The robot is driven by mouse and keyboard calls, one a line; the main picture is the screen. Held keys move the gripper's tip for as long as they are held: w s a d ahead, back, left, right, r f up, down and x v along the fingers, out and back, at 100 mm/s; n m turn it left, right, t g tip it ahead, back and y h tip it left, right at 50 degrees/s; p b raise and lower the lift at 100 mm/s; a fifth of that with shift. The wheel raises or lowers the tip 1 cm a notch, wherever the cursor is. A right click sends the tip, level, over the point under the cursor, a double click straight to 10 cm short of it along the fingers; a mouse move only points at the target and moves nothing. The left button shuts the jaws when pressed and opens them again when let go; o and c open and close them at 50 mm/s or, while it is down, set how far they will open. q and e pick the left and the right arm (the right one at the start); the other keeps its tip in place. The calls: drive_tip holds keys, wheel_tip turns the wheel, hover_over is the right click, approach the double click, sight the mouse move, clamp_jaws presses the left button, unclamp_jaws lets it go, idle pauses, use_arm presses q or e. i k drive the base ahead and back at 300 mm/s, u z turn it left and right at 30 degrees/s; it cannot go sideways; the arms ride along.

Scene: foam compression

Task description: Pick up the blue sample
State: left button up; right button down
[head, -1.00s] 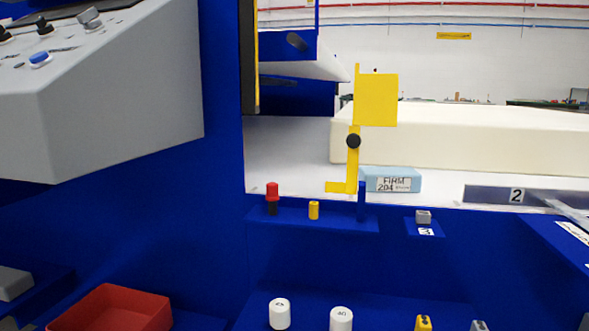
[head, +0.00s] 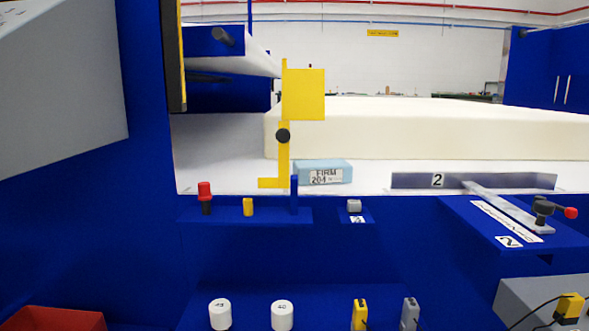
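The blue sample (head: 338,172) is a light blue block with a white label reading "FIRM 204". It lies on the white surface (head: 225,165), in front of a large cream foam block (head: 420,130). Neither of my grippers shows in the head view.
Plate "2" (head: 415,181) with a lever is at right. White cylinders (head: 220,314) stand below; a red bin (head: 50,319) is lower left.

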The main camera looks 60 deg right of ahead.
sight(318, 172)
drive_tip(key=u, duration=0.15)
drive_tip(key=k, duration=1.05)
drive_tip(key=u, duration=0.8)
drive_tip(key=i, duration=0.95)
drive_tip(key=z, duration=0.45)
drive_tip(key=i, duration=0.6)
drive_tip(key=z, duration=2.1)
